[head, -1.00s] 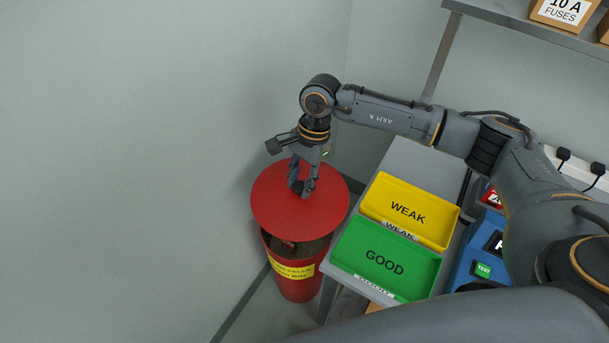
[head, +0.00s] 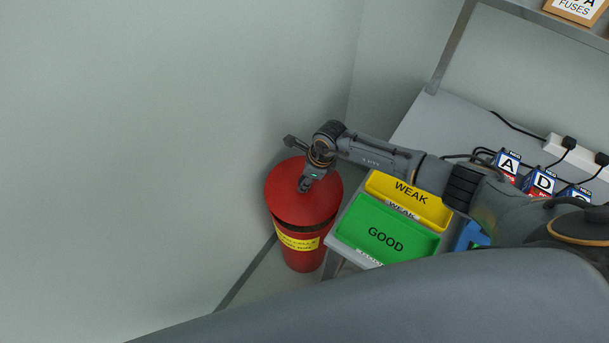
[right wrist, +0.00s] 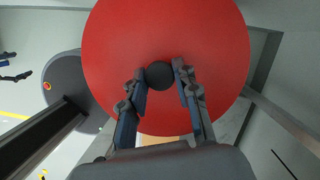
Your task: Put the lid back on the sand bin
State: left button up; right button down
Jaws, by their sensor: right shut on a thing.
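The red round lid (head: 318,206) is over the mouth of the red sand bin (head: 302,260), roughly level. A thin dark band shows between the lid's front edge and the bin's yellow label; I cannot tell whether the lid rests on the rim or hangs just above it. My right gripper (head: 305,186) points down at the lid's middle. In the right wrist view, its fingers (right wrist: 160,82) are on either side of the lid's black knob (right wrist: 159,74) and shut on it. The inside of the bin is hidden. My left gripper is not in view.
The bench at the right of the bin holds a green GOOD tray (head: 350,240) and a yellow WEAK tray (head: 415,212). Lettered blue and red boxes (head: 540,183) and a power strip (head: 575,153) are farther right. Walls stand close at the left and behind.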

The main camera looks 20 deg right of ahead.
jog(key=shift+f+b, duration=2.2)
jog(key=shift+f, duration=0.6)
jog(key=shift+f+b, duration=0.15)
jog(key=shift+b, duration=0.25)
jog(key=shift+c, duration=2.2)
grip_release()
jog(key=shift+r+p, duration=2.8)
jog(key=shift+r, duration=0.75)
